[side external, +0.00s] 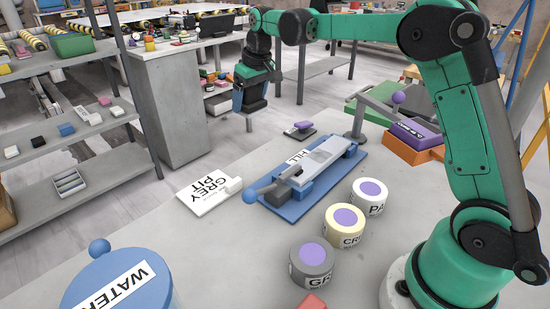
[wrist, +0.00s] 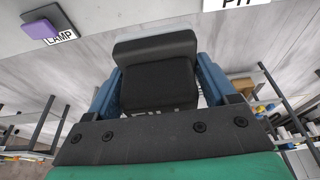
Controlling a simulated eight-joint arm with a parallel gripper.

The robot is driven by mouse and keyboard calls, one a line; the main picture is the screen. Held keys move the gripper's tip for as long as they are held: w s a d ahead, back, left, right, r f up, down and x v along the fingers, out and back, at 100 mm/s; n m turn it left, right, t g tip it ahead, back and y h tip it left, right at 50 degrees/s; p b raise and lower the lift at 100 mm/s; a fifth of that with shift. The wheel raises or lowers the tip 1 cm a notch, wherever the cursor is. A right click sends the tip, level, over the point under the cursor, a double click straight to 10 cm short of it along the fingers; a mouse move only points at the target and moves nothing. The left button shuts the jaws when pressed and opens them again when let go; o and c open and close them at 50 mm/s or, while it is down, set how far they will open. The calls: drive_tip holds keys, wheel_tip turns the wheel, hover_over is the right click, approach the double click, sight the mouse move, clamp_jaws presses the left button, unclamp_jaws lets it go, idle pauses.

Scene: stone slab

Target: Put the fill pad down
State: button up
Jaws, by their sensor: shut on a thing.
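My gripper (side external: 250,105) is raised at the back of the bench, with its blue fingers pointing down. In the wrist view my gripper (wrist: 158,80) is shut on a black block-like pad (wrist: 158,85). I take this as the fill pad; part of a label with dark letters shows at its near end, mostly hidden. A pale strip shows along its far edge. The pad is held clear of the bench.
A purple-topped lamp-labelled item (wrist: 50,30) sits near the back edge. Three round pots (side external: 312,264) and a blue WATER tub (side external: 120,285) stand in front. Bare bench lies between plate and tub.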

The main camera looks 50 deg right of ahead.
sight(251, 162)
wheel_tip(251, 162, down, 14)
drive_tip(key=shift+f, duration=0.2)
drive_tip(key=shift+f, duration=0.15)
drive_tip(key=o, duration=1.2)
drive_tip(key=v, duration=1.1)
drive_tip(key=s+a+r+t, duration=0.1)
drive_tip(key=s+a, duration=0.3)
drive_tip(key=s, duration=0.4)
drive_tip(key=s+a+r+t, duration=0.1)
drive_tip(key=s+a+t, duration=0.2)
drive_tip(key=s, duration=0.5)
drive_tip(key=shift+s+a+r, duration=0.25)
drive_tip(key=shift+s+a, duration=0.15)
drive_tip(key=shift+a, duration=0.05)
